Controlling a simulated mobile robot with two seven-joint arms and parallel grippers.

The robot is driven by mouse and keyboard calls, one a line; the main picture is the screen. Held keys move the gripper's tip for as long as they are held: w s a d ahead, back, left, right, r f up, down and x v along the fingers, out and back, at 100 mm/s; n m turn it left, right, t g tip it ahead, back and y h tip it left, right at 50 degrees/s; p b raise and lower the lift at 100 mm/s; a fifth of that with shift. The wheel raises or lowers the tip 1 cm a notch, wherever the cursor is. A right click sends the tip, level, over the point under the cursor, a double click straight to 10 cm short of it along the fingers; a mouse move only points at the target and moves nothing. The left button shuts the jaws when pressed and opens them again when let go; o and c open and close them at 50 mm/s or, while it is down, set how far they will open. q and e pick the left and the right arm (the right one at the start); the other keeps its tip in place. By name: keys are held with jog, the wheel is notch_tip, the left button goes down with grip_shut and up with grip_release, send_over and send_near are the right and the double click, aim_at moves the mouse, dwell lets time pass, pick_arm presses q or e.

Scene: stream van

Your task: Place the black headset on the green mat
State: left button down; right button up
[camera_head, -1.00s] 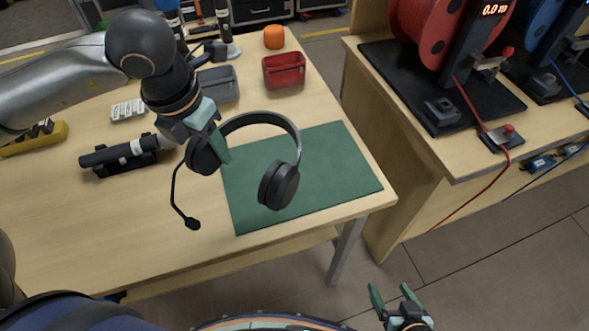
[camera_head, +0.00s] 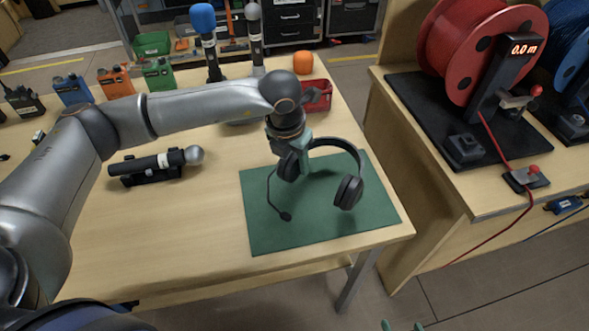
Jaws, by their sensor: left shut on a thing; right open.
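The black headset (camera_head: 348,193) is over the green mat (camera_head: 270,226), with its headband arching to the right and its boom microphone (camera_head: 285,215) hanging at the left. My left gripper (camera_head: 303,158) is shut on the headset by its left ear cup.
A microphone on a black stand (camera_head: 160,165) is left of the mat. A red container (camera_head: 318,95) and an orange ball-like object (camera_head: 303,62) are behind it. A second bench with a red cable reel (camera_head: 470,45) stands at the right. The table's front left is clear.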

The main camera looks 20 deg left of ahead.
pick_arm(q)
jog(key=shift+f, duration=1.65)
jog(key=shift+c, duration=2)
grip_release()
jog(key=r, duration=0.4)
jog(key=s+r, duration=0.1)
jog(key=r, duration=0.3)
jog(key=s+r, duration=0.1)
jog(key=r, duration=0.3)
jog(key=shift+s+a, duration=0.2)
jog(key=shift+a, duration=0.05)
